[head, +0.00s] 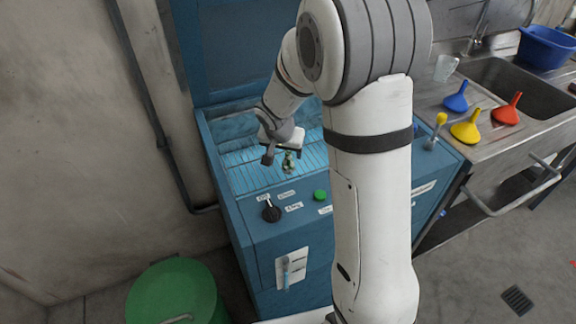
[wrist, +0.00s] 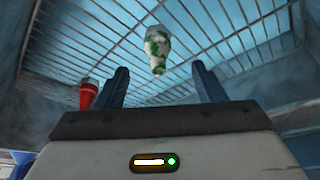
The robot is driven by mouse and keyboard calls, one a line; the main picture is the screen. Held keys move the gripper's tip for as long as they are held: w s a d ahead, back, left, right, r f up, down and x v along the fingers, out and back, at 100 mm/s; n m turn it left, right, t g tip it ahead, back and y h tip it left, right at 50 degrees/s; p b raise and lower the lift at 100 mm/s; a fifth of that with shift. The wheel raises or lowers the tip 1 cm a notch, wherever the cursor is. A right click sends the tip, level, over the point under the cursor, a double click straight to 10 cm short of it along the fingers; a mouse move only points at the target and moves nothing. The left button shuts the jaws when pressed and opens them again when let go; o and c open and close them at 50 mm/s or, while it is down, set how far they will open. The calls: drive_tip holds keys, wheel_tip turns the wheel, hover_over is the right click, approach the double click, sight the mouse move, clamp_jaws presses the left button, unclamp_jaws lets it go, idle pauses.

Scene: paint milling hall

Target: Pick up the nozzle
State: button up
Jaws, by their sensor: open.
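The nozzle appears to be a small white piece with green patches. It stands on the wire grate (head: 245,172) inside the blue cabinet in the head view (head: 289,163). In the wrist view the nozzle (wrist: 158,45) shows beyond the fingertips, roughly centred between them. My gripper (head: 282,156) is over the grate, close to the nozzle. In the wrist view my gripper (wrist: 159,72) has its two dark fingers apart with nothing between them. I cannot tell the exact gap to the nozzle.
The blue cabinet (head: 252,225) has a raised lid behind and a front panel with a black knob (head: 271,213) and green button (head: 320,195). A red object (wrist: 88,94) shows beside the left finger. A green bin (head: 172,292) stands at lower left.

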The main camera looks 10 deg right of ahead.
sight(287, 161)
drive_tip(key=x, duration=0.7)
drive_tip(key=shift+s+f, duration=0.25)
drive_tip(key=shift+s, duration=0.05)
drive_tip(key=c, duration=1.1)
